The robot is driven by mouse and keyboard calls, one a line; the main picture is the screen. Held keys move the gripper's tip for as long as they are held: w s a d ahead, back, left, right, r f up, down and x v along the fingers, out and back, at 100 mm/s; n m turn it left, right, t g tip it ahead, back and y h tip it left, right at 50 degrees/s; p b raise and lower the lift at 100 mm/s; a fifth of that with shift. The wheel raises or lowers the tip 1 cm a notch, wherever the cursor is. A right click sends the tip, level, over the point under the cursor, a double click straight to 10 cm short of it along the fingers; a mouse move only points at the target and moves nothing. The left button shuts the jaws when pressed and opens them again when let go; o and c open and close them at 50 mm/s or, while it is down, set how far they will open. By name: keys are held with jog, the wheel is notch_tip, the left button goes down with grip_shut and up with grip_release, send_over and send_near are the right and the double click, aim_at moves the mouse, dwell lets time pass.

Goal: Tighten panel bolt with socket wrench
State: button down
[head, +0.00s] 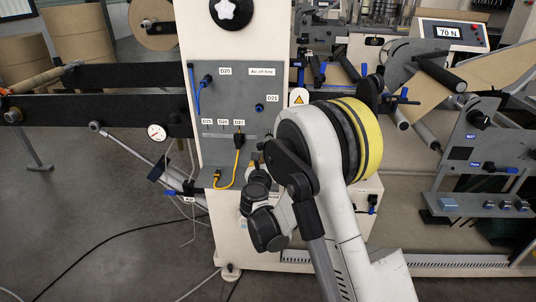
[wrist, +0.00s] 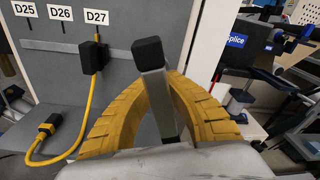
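In the wrist view, my gripper (wrist: 158,80) has two curved yellow ridged fingers closed in around a grey metal bar with a black block at its end. This looks like the socket wrench (wrist: 161,100); its lower part is hidden behind the gripper body. The wrench points toward the grey panel (wrist: 120,25) and stands right of the D27 label. I cannot tell whether it touches the panel. No panel bolt can be made out; the wrench head may hide it. In the head view, my arm covers most of the gripper and the wrench.
A yellow cable (wrist: 92,95) hangs from a black plug (wrist: 94,57) under D27, left of my gripper, and loops to a lower connector (wrist: 48,127). Rollers and kraft web (head: 415,95) lie to the right.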

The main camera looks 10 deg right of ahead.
jog(key=shift+w+d, duration=0.15)
jog(key=shift+w, duration=0.25)
dwell(1.1)
jog(key=shift+m, duration=1)
jog(key=shift+w+m+y, duration=0.1)
jog(key=shift+m+y, duration=0.2)
jog(key=shift+m, duration=0.8)
jog(key=shift+a+m, duration=0.2)
jog(key=shift+m, duration=0.1)
jog(key=shift+r+m, duration=0.1)
jog(key=shift+m, duration=0.6)
jog(key=shift+w+y, duration=0.1)
jog(key=shift+y, duration=0.2)
